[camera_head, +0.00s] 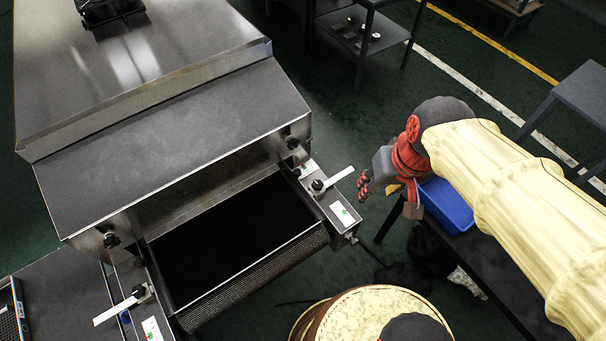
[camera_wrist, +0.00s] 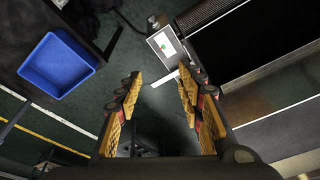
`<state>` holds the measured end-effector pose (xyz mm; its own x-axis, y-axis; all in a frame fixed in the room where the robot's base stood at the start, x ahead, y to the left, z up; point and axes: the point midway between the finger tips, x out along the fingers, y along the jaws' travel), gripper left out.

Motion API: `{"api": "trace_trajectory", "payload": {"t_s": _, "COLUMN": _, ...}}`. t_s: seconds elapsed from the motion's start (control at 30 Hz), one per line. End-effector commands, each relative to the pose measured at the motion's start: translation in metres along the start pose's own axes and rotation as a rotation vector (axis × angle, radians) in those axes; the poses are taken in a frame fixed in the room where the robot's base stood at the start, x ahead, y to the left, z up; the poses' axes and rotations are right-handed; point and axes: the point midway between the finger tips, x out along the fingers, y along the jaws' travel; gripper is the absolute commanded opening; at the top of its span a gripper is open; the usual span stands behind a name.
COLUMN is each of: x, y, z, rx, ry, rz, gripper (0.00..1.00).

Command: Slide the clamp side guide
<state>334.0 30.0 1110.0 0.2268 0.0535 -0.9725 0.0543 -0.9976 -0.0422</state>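The dryer's open mouth has a clamp with a white lever on each side. The right-hand clamp has a black knob (camera_head: 317,185) and a white lever (camera_head: 339,177) pointing outward. The left-hand clamp has a similar white lever (camera_head: 115,310). My gripper (camera_head: 365,186) is just right of the right-hand lever's outer end. In the wrist view my gripper (camera_wrist: 160,82) is open, with yellow-padded fingers apart and nothing gripped. A white lever (camera_wrist: 164,79) shows in the gap near the fingertips, and the right finger partly hides its clamp. I cannot tell whether the finger touches it.
The dark conveyor belt (camera_head: 237,236) lies between the clamps. A white label plate (camera_head: 342,213) is beside the right clamp; it also shows in the wrist view (camera_wrist: 165,43). A blue bin (camera_head: 446,205) stands on a dark table under my arm.

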Motion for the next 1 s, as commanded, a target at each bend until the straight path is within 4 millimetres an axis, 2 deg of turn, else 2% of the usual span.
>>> {"api": "trace_trajectory", "payload": {"t_s": 0.03, "x": 0.026, "y": -0.007, "z": -0.007, "rx": -0.021, "ry": -0.044, "rz": -0.018, "gripper": 0.38}}
{"api": "trace_trajectory", "payload": {"t_s": 0.27, "x": 0.118, "y": -0.049, "z": -0.048, "rx": -0.246, "ry": -0.168, "rz": -0.145, "gripper": 0.38}}
{"api": "trace_trajectory", "payload": {"t_s": 0.4, "x": 0.179, "y": -0.079, "z": -0.078, "rx": -0.475, "ry": -0.183, "rz": -0.252, "gripper": 0.38}}
{"api": "trace_trajectory", "payload": {"t_s": 0.5, "x": 0.208, "y": -0.097, "z": -0.101, "rx": -0.652, "ry": -0.146, "rz": -0.319, "gripper": 0.38}}
{"api": "trace_trajectory", "payload": {"t_s": 0.6, "x": 0.217, "y": -0.11, "z": -0.127, "rx": -0.828, "ry": -0.07, "rz": -0.361, "gripper": 0.38}}
{"api": "trace_trajectory", "payload": {"t_s": 0.73, "x": 0.209, "y": -0.122, "z": -0.156, "rx": -1.038, "ry": 0.043, "rz": -0.375, "gripper": 0.38}}
{"api": "trace_trajectory", "payload": {"t_s": 0.9, "x": 0.207, "y": -0.124, "z": -0.161, "rx": -1.219, "ry": 0.1, "rz": -0.375, "gripper": 0.38}}
{"api": "trace_trajectory", "payload": {"t_s": 1.0, "x": 0.209, "y": -0.124, "z": -0.16, "rx": -1.264, "ry": 0.108, "rz": -0.374, "gripper": 0.38}}
